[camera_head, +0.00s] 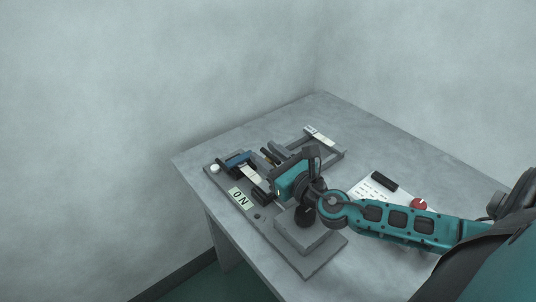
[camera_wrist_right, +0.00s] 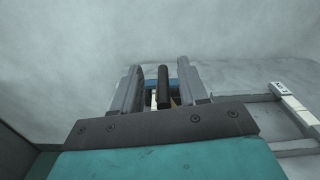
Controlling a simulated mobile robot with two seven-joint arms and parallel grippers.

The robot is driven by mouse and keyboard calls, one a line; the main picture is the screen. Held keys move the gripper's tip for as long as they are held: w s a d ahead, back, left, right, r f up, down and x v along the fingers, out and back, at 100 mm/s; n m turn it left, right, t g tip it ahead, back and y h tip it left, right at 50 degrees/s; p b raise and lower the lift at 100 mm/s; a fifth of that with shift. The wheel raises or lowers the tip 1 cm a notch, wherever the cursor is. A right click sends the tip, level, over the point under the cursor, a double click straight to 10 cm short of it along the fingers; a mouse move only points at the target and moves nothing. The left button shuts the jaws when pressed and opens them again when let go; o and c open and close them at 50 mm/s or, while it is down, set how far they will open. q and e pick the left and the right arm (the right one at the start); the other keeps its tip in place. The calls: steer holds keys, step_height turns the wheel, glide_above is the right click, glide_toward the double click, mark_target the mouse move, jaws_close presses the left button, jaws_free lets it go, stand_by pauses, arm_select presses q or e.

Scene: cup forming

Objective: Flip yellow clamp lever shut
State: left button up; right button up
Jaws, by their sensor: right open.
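My right gripper (camera_head: 266,176) reaches in from the right over the grey fixture board (camera_head: 318,262), its fingers toward the blue block (camera_head: 238,159). In the right wrist view its two grey fingers stand apart, and the open gap (camera_wrist_right: 160,78) has a dark upright bar (camera_wrist_right: 163,88) showing in it. Small yellowish parts (camera_wrist_right: 153,100) show low beside this bar, with the blue block behind. I cannot tell whether the bar and these parts are the yellow clamp lever, or how it stands. The gripper hides much of the fixture in the head view. My left gripper is out of view.
A sign reading "ON" (camera_head: 240,198) and a white knob (camera_head: 215,169) are on the board's left. A grey frame (camera_head: 335,157) stands behind. A white sheet (camera_head: 363,191), black block (camera_head: 384,181) and red knob (camera_head: 418,204) are at right. Walls border the table.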

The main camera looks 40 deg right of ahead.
steer(key=s+b, duration=0.1)
steer(key=s, duration=0.6)
steer(key=shift+s+d, duration=0.15)
steer(key=shift+d, duration=0.2)
steer(key=shift+c, duration=0.3)
